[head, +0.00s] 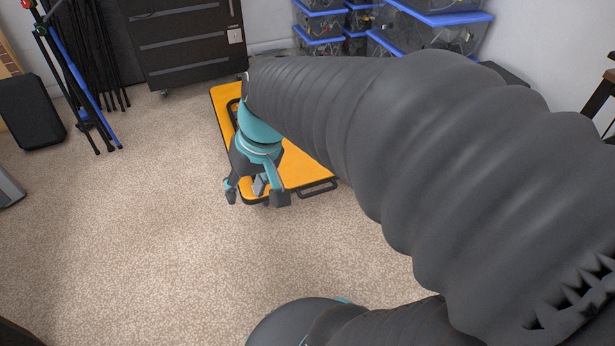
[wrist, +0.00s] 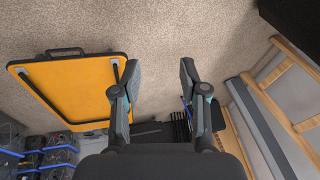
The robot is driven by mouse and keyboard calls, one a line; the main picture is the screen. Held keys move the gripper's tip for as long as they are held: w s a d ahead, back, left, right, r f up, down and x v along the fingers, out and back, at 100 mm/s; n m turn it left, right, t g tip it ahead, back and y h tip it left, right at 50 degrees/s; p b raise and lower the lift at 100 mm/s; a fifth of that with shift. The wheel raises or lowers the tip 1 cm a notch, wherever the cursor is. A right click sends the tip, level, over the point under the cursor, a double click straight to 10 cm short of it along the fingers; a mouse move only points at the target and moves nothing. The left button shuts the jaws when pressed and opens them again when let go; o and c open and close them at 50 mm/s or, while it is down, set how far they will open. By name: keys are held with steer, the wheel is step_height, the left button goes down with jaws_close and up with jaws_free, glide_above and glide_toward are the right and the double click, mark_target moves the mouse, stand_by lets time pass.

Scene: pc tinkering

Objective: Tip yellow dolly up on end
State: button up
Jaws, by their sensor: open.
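The yellow dolly (head: 303,170) lies flat on the carpet in the head view, with a dark rim and a dark handle (head: 318,188) at its near right edge. My arm hides its upper right part. My gripper (head: 258,194) is open and empty over the dolly's near left edge, pointing down. In the wrist view the dolly (wrist: 72,88) fills the left side, with its dark handle (wrist: 64,51) along the top edge. My gripper (wrist: 158,75) shows open there, with bare carpet between its fingertips, to the right of the dolly. I see no contact with the dolly.
A dark drawer cabinet (head: 185,40) stands behind the dolly. Stacked clear bins with blue lids (head: 430,25) stand at the back right. Tripod stands (head: 75,95) and a black case (head: 30,112) are at the left. The carpet (head: 130,220) in front and left is clear.

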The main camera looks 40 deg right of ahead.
steer(key=w+d+f+m+t+y, duration=0.4)
steer(key=w+d+f+m+y, duration=0.35)
steer(key=w+d+f, duration=1.15)
steer(key=m+t+h, duration=0.7)
steer(key=m+t, duration=0.2)
glide_toward(323, 192)
steer(key=shift+n, duration=0.25)
steer(key=x, duration=1.1)
steer(key=shift+f, duration=0.1)
steer(key=shift+c, duration=0.2)
steer(key=shift+d, duration=0.1)
jaws_close()
